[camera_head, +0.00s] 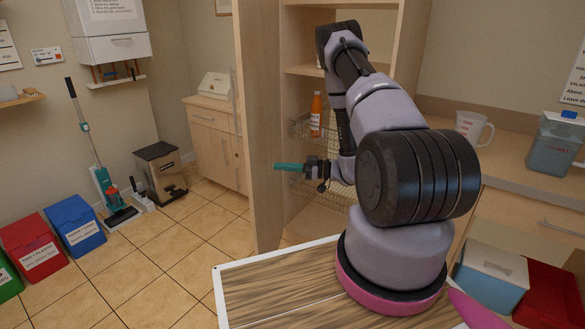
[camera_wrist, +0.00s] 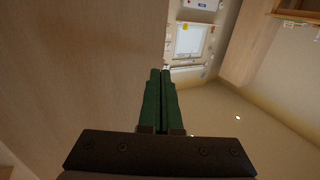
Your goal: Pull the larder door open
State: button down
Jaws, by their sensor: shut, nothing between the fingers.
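The larder door (camera_head: 262,120) stands swung open, edge toward the left, with its inner face showing. A thin pale upright bar by its left edge looks like a handle (camera_head: 234,100). Behind my arm is the open larder with wooden shelves (camera_head: 305,70) and wire baskets. My gripper (camera_head: 276,166) points left, its green fingers together and empty, in front of the door's inner face. In the wrist view the shut fingers (camera_wrist: 160,72) lie along a broad wooden surface (camera_wrist: 80,70), which appears to be the door. I cannot tell whether they touch it.
A sauce bottle (camera_head: 316,114) stands in a larder basket. A low cabinet (camera_head: 215,140) and a pedal bin (camera_head: 160,172) stand left beyond the door. A wood-topped surface (camera_head: 270,290) is in front. The tiled floor (camera_head: 165,255) left of the door is clear.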

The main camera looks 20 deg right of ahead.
aim_at(251, 164)
jog(key=x, duration=0.7)
jog(key=shift+w+a+r, duration=0.1)
jog(key=shift+w+a, duration=0.05)
jog(key=shift+a, duration=0.15)
